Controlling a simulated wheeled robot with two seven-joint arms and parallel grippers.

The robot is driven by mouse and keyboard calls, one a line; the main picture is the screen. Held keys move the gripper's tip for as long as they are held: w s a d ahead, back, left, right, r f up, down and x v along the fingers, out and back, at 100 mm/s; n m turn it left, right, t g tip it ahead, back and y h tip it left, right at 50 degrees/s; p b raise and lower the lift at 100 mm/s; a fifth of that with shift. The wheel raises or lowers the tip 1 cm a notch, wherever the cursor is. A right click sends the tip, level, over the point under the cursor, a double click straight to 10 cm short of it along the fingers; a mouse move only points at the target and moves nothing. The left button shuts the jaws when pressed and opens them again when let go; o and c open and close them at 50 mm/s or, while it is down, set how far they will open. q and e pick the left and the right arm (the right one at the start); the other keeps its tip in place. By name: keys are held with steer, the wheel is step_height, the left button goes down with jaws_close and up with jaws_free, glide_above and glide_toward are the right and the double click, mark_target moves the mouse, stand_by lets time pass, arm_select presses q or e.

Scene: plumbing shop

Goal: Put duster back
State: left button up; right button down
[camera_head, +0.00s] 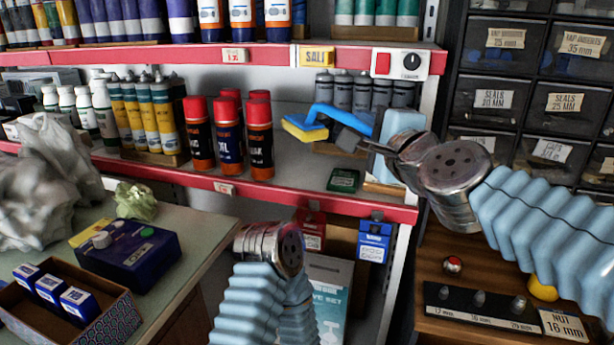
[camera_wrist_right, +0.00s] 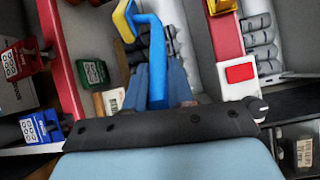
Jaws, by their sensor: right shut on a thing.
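The duster (camera_head: 322,118) has a blue handle and a yellow pad at its left end. It is held in front of the middle red-edged shelf, near its right end. My right gripper (camera_head: 372,147) is shut on the duster's handle. In the right wrist view the blue handle (camera_wrist_right: 158,62) rises from between my fingers, with the yellow pad (camera_wrist_right: 124,20) at upper left. My left gripper (camera_head: 270,243) is low in the middle, in front of the lower shelf edge; its fingers are hidden and it is apart from the duster.
Red-capped cans (camera_head: 259,138) stand left of the duster, and grey cans (camera_head: 362,95) behind it. A small green box (camera_head: 343,181) lies below it. A pale blue block (camera_head: 401,122) stands by the right gripper. A switch box (camera_head: 400,64) is above. Dark drawers (camera_head: 494,98) are at right.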

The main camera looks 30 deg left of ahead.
step_height(320, 180, down, 11)
steer(key=w+a+b, duration=0.1)
steer(key=b, duration=0.7)
steer(key=shift+w, duration=0.4)
arm_select(q)
step_height(320, 180, down, 8)
steer(key=w+a, duration=0.1)
steer(key=a, duration=0.1)
steer(key=shift+w, duration=0.25)
arm_select(e)
steer(key=c, duration=1)
jaws_free()
arm_select(q)
steer(key=shift+f, duration=0.2)
arm_select(e)
steer(key=v, duration=1.2)
steer(key=shift+r, duration=0.2)
